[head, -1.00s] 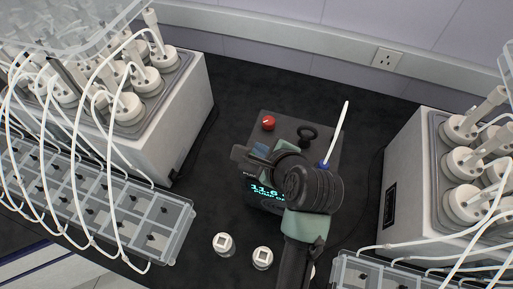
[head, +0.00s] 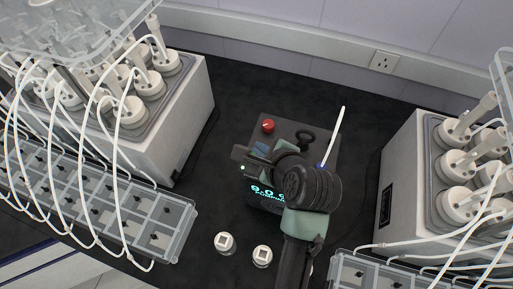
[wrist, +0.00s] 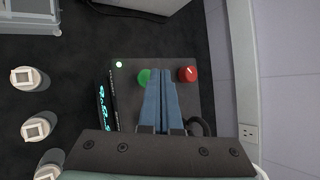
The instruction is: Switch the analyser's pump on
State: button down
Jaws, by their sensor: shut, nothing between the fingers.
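The analyser (head: 322,143) is a dark grey box on the black bench, with a red knob (head: 268,125) at its back left. It also shows in the wrist view (wrist: 192,100), with the red knob (wrist: 188,74) right of the fingertips and a green button (wrist: 144,77) partly hidden at their left. A small pale-green light (wrist: 119,64) glows at the panel's corner. The cyan display (wrist: 103,108) is lit; in the head view (head: 267,192) my arm partly covers it. My gripper (wrist: 161,71) is shut and empty, its blue fingers over the panel; contact cannot be told.
White reactor units with bottles and tubes stand at left (head: 185,130) and right (head: 405,165). Clear trays (head: 180,235) with tubing lie in front. Two white square-topped pieces (head: 225,243) stand on the bench before the analyser. A white tube (head: 334,135) rises from its right side.

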notch_tip(320, 180, up, 6)
jog(key=p, duration=0.7)
jog(key=shift+p, duration=0.3)
dwell(0.4)
